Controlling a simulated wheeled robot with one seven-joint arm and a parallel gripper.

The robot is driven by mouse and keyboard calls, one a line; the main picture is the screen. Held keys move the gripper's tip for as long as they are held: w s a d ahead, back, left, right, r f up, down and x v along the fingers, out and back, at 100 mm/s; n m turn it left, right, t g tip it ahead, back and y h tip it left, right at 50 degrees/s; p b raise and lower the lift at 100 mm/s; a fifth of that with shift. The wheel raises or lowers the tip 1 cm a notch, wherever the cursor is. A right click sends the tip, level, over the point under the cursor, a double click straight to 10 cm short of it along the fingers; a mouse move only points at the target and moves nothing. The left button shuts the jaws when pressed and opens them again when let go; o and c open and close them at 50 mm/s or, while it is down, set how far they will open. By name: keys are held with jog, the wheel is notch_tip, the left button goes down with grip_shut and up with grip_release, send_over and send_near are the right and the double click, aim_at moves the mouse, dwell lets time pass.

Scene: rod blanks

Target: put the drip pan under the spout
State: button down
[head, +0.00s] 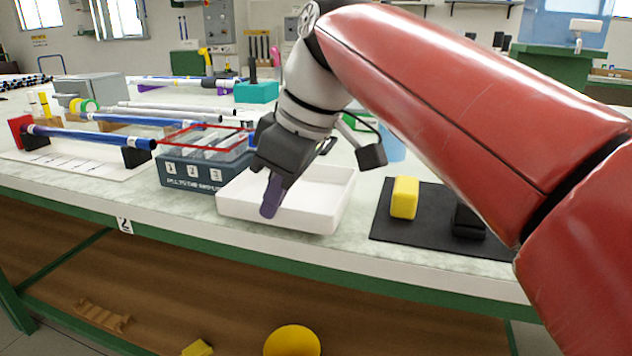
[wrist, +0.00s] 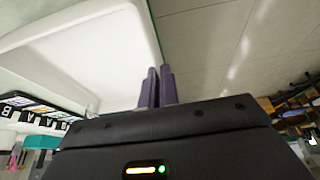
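The drip pan appears to be the white shallow tray (head: 310,215) near the bench's front edge; its white wall and floor fill the upper left of the wrist view (wrist: 75,55). My gripper (head: 270,200) points down at the pan's front wall, with one purple finger showing against that wall. In the wrist view the two purple fingers (wrist: 158,86) stand close together where the pan's rim meets them, so they look shut on the rim. Whether the pan touches the bench is unclear. I cannot make out a spout for certain; my arm hides part of the bench.
A grey numbered bin (head: 190,173) with a red rim stands just left of the pan. A black mat (head: 400,238) with a yellow block (head: 404,197) and a black block (head: 468,221) lies to the right. Blue rods (head: 90,137) rest on a stand at left.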

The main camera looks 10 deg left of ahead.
aim_at(287, 201)
jog(key=shift+w+d, duration=0.1)
jog(key=shift+w, duration=1.1)
jog(key=w, duration=0.3)
jog(key=shift+w+d+p, duration=0.15)
jog(key=shift+w+p, duration=0.2)
jog(key=shift+w, duration=0.05)
jog(key=shift+s+f+b, duration=0.15)
jog(key=shift+f+b, duration=0.3)
jog(key=shift+f, duration=0.35)
jog(key=c, duration=2)
grip_release()
jog(key=shift+f, duration=0.15)
jog(key=shift+c, duration=0.2)
jog(key=o, duration=0.4)
